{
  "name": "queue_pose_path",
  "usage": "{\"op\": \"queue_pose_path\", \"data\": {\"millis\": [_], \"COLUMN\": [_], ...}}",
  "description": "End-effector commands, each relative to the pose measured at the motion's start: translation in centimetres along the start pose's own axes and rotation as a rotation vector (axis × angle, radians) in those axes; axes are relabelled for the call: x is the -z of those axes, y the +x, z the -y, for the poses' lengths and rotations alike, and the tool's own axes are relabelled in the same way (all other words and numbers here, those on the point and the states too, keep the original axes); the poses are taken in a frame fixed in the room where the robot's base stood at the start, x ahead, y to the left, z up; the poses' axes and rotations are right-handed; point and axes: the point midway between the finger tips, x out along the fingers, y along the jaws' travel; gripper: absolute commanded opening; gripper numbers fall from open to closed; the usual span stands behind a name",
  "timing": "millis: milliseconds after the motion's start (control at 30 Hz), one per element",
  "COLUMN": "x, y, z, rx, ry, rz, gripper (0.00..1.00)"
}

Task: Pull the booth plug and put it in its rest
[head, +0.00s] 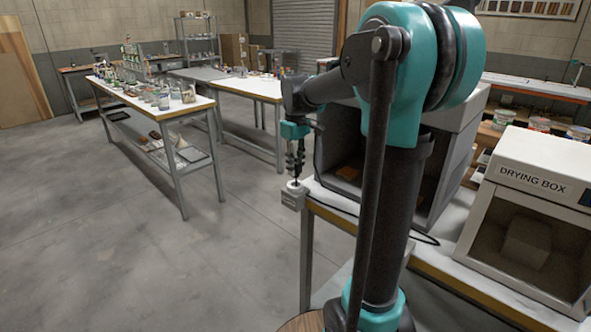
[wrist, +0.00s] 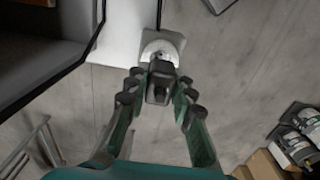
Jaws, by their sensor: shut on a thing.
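My gripper (head: 296,170) points down at the near left corner of the white bench. In the wrist view its fingers (wrist: 158,100) are closed around the black plug (wrist: 158,82). The plug is over a pale round fitting (wrist: 161,48) at the bench edge. In the head view this fitting tops a small light grey box (head: 293,199). I cannot tell whether the plug is seated in it or just clear of it. The grey booth (head: 437,150) stands on the bench, partly hidden by my arm. No separate rest can be made out.
A black cable (head: 338,208) lies along the bench. A white drying box (head: 535,171) stands at the right. A long table with jars (head: 171,112) and another white table (head: 245,88) stand at the left and back. The floor at the left is clear.

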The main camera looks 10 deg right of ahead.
Motion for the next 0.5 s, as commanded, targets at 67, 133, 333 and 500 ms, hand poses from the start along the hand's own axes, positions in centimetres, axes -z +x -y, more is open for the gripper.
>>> {"op": "queue_pose_path", "data": {"millis": [67,133,333,500], "x": [0.0,0.0,0.0,0.0], "y": [-0.2,-0.2,-0.3,-1.5], "z": [0.0,0.0,0.0,0.0], "rx": [0.000,0.000,0.000,0.000], "ry": [0.000,0.000,0.000,0.000], "rz": [0.000,0.000,0.000,0.000], "gripper": [0.00,0.00,0.00,0.00]}}
